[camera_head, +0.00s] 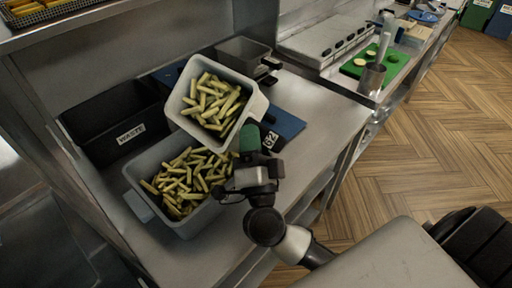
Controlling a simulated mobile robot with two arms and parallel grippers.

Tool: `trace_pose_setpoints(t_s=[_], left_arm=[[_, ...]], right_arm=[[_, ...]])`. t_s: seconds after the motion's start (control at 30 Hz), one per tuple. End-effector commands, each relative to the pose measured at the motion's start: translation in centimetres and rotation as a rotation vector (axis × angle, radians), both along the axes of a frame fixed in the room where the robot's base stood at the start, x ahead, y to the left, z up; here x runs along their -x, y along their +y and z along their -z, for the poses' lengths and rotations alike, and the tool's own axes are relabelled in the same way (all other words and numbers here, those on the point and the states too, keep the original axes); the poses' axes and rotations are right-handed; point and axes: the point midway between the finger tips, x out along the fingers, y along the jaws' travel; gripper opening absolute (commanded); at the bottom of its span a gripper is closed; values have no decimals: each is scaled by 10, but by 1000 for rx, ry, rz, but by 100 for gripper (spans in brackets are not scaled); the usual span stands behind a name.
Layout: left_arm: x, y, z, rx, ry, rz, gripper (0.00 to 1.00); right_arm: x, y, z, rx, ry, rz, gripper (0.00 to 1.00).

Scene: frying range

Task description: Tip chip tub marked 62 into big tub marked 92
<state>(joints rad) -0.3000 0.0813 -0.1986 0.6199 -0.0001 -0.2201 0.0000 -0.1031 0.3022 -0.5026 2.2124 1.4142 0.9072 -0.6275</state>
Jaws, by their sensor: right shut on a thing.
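The chip tub marked 62 (184,107) is a grey tub with pale chips (212,102) inside. It is raised and tilted above the back right part of a larger grey tub. A "62" label shows at its right, by a green part. My right gripper (256,146) is shut on the chip tub at its right end; the fingertips are partly hidden. The big tub (150,208) stands on the steel counter and also has chips in it. Its marking is not visible, so I cannot confirm 92. My left gripper is not in view.
A black bin labelled WASTE (117,132) stands left of the tubs. A blue flat item (285,123) lies right of the raised tub. A small grey container (243,54) is behind. A green board (375,67) and metal cup (372,79) are farther right. The counter's front right is clear.

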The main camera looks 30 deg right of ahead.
Motion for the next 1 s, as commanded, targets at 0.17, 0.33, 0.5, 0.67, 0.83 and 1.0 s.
trace_pose_setpoints(t_s=[0.17,0.33,0.5,0.67,0.83,1.0], left_arm=[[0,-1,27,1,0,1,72],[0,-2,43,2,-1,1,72],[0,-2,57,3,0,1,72],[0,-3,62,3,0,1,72],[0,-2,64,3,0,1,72],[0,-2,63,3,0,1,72]], right_arm=[[1,3,6,141,-53,1,0],[5,14,16,438,-159,3,0],[10,26,27,663,-242,1,0],[12,34,31,797,-292,1,0],[14,37,33,854,-312,1,0],[14,38,32,859,-314,1,0]])
